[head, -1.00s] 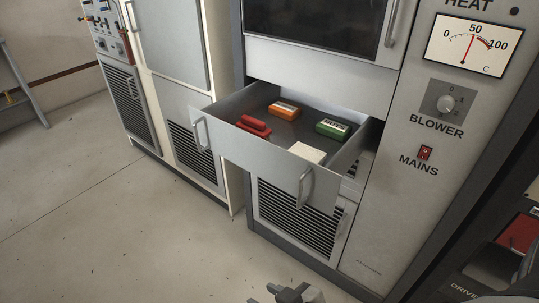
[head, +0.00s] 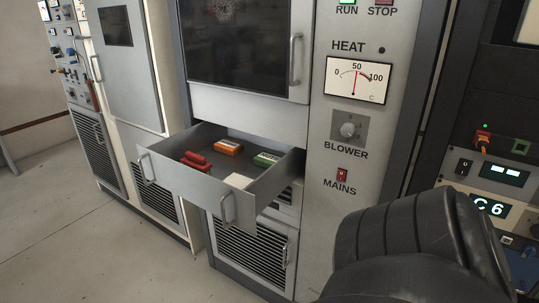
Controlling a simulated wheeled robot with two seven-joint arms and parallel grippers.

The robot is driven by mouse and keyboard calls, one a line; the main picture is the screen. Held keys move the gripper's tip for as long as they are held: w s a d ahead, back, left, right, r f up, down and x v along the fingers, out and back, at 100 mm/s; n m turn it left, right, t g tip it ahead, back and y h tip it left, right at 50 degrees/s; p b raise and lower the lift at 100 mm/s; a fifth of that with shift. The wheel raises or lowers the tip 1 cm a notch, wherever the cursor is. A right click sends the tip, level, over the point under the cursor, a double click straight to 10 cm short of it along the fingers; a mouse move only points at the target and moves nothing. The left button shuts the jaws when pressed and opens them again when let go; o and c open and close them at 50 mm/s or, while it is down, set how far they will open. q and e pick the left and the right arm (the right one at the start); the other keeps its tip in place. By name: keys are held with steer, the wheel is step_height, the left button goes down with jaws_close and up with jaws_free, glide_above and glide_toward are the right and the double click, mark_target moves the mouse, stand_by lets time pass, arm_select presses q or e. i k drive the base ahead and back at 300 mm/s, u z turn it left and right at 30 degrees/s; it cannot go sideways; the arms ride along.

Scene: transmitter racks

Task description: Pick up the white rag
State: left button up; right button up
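The white rag (head: 238,181) is a flat white square lying in the open drawer (head: 182,188), near its front panel at the right. The front panel hides part of it. Neither gripper shows in the current head view. A dark arm link of mine fills the lower right, and its gripper is out of sight.
The drawer also holds a red item (head: 196,161), an orange box (head: 228,147) and a green box (head: 266,159). The drawer sticks out from the grey rack, with handles on its front. A cabinet with a BLOWER knob (head: 348,130) stands right of it. Floor at the left is clear.

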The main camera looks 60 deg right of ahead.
mark_target(237, 180)
steer(key=u, duration=1.2)
steer(key=k, duration=0.15)
steer(key=z, duration=2.1)
